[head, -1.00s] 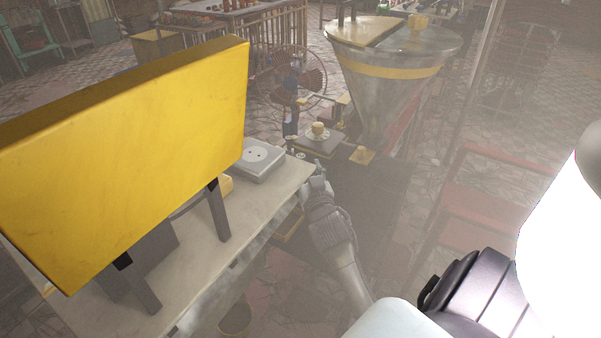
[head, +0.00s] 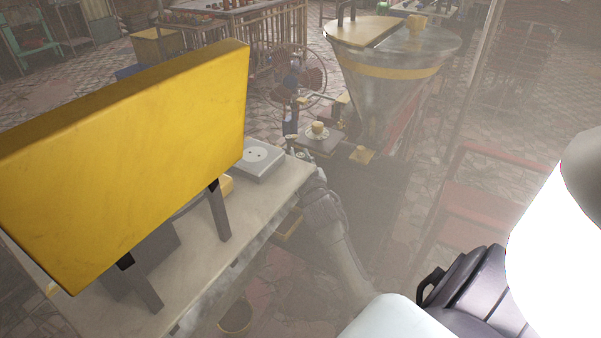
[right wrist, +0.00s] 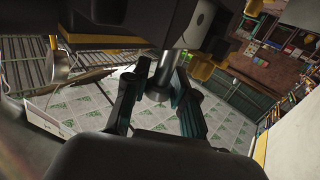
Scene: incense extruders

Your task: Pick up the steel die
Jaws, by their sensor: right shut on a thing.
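My right gripper (head: 301,157) is at the far right corner of the pale worktop, its arm reaching up from the lower right. In the right wrist view its two dark fingers (right wrist: 158,105) are on either side of a small round grey metal piece, which looks like the steel die (right wrist: 158,93). The fingers are shut on it. In the head view the die is too small and too covered by the fingers to make out clearly. I cannot tell whether it is clear of the surface. My left gripper is not in view.
A large yellow panel (head: 130,160) hides much of the worktop (head: 262,203). A flat grey-white device (head: 257,160) stands left of my right gripper. Red shelving (head: 490,170) stands at right.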

